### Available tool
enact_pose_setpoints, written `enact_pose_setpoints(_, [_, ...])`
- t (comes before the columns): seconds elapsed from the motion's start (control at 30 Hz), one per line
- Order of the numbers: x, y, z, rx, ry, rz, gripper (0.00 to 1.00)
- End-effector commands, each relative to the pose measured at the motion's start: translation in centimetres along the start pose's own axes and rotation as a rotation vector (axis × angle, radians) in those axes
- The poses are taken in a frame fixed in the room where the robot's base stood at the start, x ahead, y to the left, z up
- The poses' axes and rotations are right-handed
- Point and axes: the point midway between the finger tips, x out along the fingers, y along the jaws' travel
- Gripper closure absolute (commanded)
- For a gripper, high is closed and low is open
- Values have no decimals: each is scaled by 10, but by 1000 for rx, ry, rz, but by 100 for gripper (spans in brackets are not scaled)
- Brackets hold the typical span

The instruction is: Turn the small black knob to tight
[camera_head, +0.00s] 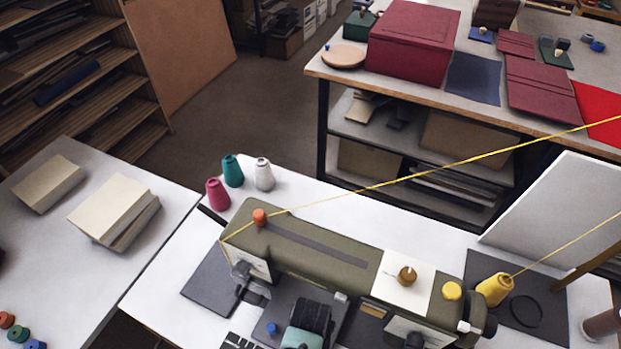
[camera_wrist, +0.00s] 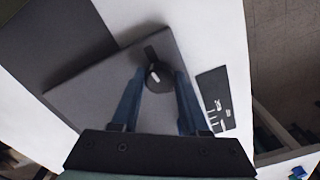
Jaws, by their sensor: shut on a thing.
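The small black knob (camera_wrist: 154,72) shows in the wrist view, round with a white mark on its face. A short dark tab projects above it in the picture. It sits on a grey plate (camera_wrist: 90,95). My gripper (camera_wrist: 160,80) has one blue finger on each side of the knob and is shut on it. In the head view, the dark and teal body of my gripper (camera_head: 308,318) is over the front of the olive sewing machine (camera_head: 310,245). The knob and fingertips cannot be made out there. I cannot read a tight mark.
A dark card with white marks (camera_wrist: 215,98) lies right of the knob in the wrist view. Yellow thread runs from the yellow spool (camera_head: 495,289) and across the machine. Three cones, one of them teal (camera_head: 232,171), stand behind it. Books (camera_head: 115,208) lie on the left table.

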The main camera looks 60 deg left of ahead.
Motion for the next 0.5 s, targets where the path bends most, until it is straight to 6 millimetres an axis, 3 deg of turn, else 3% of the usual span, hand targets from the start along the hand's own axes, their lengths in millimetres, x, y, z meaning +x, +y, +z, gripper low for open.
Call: enact_pose_setpoints(0.5, [-2, 0, 0, 489, -1, 0, 100])
